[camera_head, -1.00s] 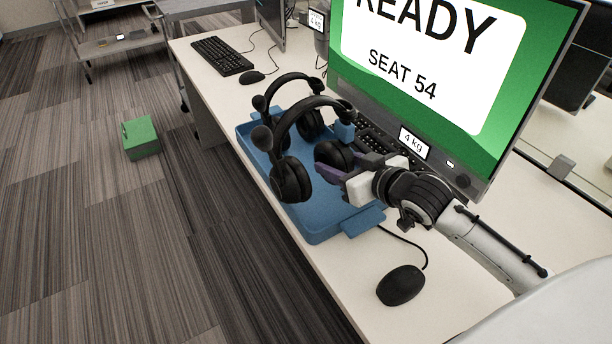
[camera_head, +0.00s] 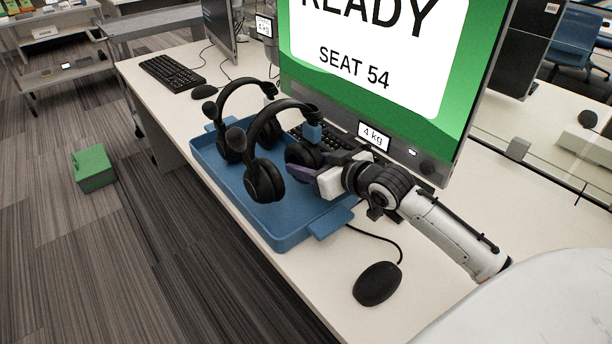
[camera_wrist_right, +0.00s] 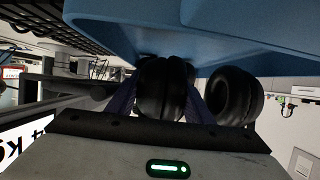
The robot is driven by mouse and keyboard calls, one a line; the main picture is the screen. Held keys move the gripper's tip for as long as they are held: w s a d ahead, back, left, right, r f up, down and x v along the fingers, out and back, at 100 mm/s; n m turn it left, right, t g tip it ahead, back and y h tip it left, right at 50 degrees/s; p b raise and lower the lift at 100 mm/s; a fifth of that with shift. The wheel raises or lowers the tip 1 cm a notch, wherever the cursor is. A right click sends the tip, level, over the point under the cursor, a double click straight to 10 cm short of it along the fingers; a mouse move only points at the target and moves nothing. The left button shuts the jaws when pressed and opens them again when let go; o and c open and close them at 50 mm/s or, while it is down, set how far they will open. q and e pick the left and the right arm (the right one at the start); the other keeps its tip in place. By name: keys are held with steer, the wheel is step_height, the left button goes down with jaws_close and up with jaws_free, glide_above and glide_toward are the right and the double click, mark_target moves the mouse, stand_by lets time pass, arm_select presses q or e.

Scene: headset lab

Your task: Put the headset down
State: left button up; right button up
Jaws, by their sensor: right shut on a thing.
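A black headset (camera_head: 264,181) with a headband and two ear cups is held over the front part of the blue tray (camera_head: 282,240). My right gripper (camera_head: 303,169) has its purple fingers shut around the headset's right ear cup. In the right wrist view, that ear cup (camera_wrist_right: 162,88) sits between the fingers, and the other cup (camera_wrist_right: 233,95) is beside it. The tray (camera_wrist_right: 200,30) fills the top of that view. I cannot tell whether the headset touches the tray. A second black headset (camera_head: 231,143) stands behind it in the tray. My left gripper is not in view.
A monitor (camera_head: 375,60) and a "4 kg" label (camera_head: 373,137) stand close behind my right gripper, with a keyboard partly hidden. A black mouse (camera_head: 377,284) lies in front of the tray. A green box (camera_head: 93,168) is on the floor at left.

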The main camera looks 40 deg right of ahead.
steer(key=shift+f, duration=1.5)
steer(key=shift+f, duration=0.1)
steer(key=shift+f, duration=0.1)
steer(key=o, duration=1.3)
steer(key=shift+s+r, duration=0.15)
steer(key=shift+r, duration=0.05)
steer(key=p+v, duration=0.1)
steer(key=v, duration=1)
steer(key=shift+s+r, duration=0.1)
steer(key=shift+s, duration=0.25)
